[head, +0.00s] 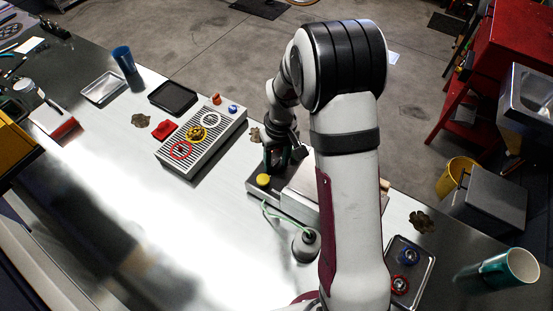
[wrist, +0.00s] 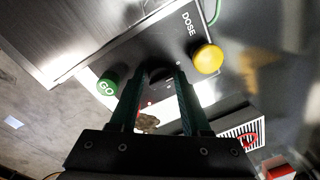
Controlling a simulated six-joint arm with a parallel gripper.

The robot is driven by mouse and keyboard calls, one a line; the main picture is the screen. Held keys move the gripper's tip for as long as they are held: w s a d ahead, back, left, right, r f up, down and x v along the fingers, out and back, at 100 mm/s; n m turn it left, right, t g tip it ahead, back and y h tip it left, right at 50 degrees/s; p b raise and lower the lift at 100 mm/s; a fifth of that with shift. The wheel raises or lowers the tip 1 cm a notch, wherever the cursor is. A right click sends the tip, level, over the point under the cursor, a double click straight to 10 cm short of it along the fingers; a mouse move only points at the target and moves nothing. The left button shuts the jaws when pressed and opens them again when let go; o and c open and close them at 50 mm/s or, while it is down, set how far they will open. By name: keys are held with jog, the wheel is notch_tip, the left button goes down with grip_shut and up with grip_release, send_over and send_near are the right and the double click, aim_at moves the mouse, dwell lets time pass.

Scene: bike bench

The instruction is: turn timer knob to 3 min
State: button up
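A grey control box (head: 285,200) stands on the bench in the middle of the head view. Its yellow knob (head: 263,180) shows there and also, beside the word DOSE, in the wrist view (wrist: 208,58). A green GO button (wrist: 107,85) is on the left in the wrist view. A dark round knob (wrist: 160,73), apparently the timer knob, lies between them. My gripper (wrist: 162,70) has its fingertips on either side of this dark knob. Whether they press on it cannot be told. The knob's pointer and scale are hidden.
A striped grey unit (head: 205,140) with coloured rings stands left of the box. A corded grey object (head: 306,244) is in front. A tray (head: 421,261) with small parts and a teal cup (head: 497,270) are at right. The bench's left front is clear.

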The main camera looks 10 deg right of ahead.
grip_shut()
jog(key=shift+m, duration=0.4)
jog(key=m, duration=0.3)
jog(key=shift+m, duration=0.3)
jog(key=shift+m+t, duration=0.3)
jog(key=shift+m, duration=1.6)
jog(key=shift+d, duration=0.1)
jog(key=shift+o, duration=2.1)
grip_release()
